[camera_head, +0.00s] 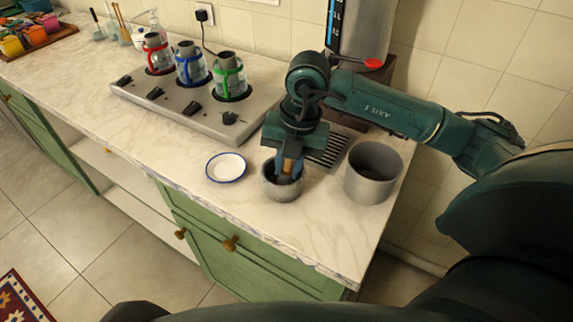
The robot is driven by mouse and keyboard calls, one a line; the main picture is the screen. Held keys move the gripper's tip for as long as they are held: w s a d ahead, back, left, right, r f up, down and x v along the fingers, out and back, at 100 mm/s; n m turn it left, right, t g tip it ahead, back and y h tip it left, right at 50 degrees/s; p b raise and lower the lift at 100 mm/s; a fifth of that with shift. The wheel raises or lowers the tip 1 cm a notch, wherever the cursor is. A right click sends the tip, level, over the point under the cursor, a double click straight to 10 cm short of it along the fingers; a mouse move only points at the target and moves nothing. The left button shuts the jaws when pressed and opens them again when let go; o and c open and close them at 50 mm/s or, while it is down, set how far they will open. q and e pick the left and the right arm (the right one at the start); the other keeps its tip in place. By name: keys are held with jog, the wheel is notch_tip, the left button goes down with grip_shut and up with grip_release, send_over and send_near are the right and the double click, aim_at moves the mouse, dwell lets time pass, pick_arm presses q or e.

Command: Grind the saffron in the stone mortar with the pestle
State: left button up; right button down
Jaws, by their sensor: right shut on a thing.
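The grey stone mortar (283,187) stands on the marble counter near its right end. My right gripper (289,167) points down over the mortar, shut on the pestle (287,166), whose brown part shows between the fingers. The pestle's lower end is inside the mortar, and the mortar's rim and the fingers hide it. I cannot see any saffron in the mortar. My left gripper is not in view.
A small white saucer with a blue rim (226,167) lies left of the mortar. A larger grey pot (372,174) stands close on the right. A stove (190,110) with several glass pots is behind left. A metal dispenser (360,30) stands at the back.

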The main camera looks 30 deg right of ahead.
jog(key=shift+w+d, duration=0.25)
jog(key=shift+w, duration=0.3)
jog(key=shift+a, duration=0.95)
jog(key=shift+s+d, duration=0.6)
jog(key=shift+s, duration=0.25)
jog(key=shift+w+d+b, duration=0.3)
jog(key=shift+w+d, duration=0.05)
jog(key=shift+w, duration=0.5)
jog(key=shift+a, duration=0.75)
jog(key=shift+s+a, duration=0.1)
jog(key=shift+a, duration=0.1)
